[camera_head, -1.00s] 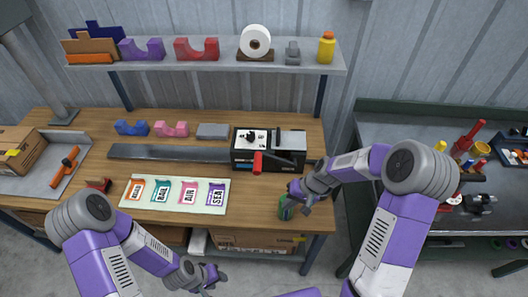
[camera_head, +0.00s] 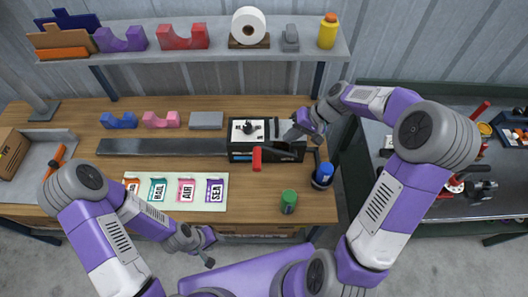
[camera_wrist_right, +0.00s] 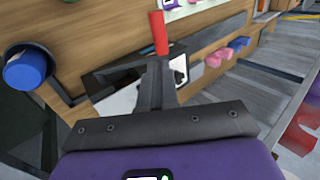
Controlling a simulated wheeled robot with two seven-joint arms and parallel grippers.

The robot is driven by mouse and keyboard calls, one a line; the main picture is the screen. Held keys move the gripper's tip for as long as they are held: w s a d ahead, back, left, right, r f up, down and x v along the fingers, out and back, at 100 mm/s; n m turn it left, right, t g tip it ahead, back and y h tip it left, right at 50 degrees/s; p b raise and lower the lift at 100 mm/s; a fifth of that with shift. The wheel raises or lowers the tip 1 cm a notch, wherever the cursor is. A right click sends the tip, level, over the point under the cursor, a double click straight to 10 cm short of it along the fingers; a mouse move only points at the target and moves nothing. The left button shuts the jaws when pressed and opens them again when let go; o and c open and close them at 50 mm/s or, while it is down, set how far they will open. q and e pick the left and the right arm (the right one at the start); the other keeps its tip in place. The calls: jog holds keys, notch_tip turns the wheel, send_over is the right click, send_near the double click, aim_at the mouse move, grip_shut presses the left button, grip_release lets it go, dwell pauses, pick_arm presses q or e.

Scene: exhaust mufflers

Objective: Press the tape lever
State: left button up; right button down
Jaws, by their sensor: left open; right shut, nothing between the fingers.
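The tape dispenser (camera_head: 238,150) is a black box with a white top panel on the wooden workbench. Its lever has a red handle (camera_head: 257,158) at the dispenser's front. The handle also shows at the top of the right wrist view (camera_wrist_right: 158,32). My right gripper (camera_head: 294,134) is shut and empty over the dispenser's right part. In the right wrist view its closed fingers (camera_wrist_right: 155,65) appear just below the red handle in the picture; I cannot tell whether they touch the lever. My left gripper (camera_head: 208,261) is open and empty, in front of the bench edge.
A green can (camera_head: 288,202) and a blue-topped container (camera_head: 323,175) stand near the bench's right end. A label sheet (camera_head: 220,203) lies left of the lever. Blue and pink cradles (camera_head: 118,120) sit farther back. A shelf (camera_head: 190,55) with a white roll spans above.

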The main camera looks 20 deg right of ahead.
aim_at(259, 158)
pick_arm(q)
jog(key=shift+w+r+p, duration=0.2)
jog(key=shift+r+p, duration=0.2)
jog(key=shift+p, duration=0.1)
pick_arm(e)
jog(key=x, duration=1.4)
jog(key=shift+w, duration=0.2)
jog(key=shift+f, duration=0.1)
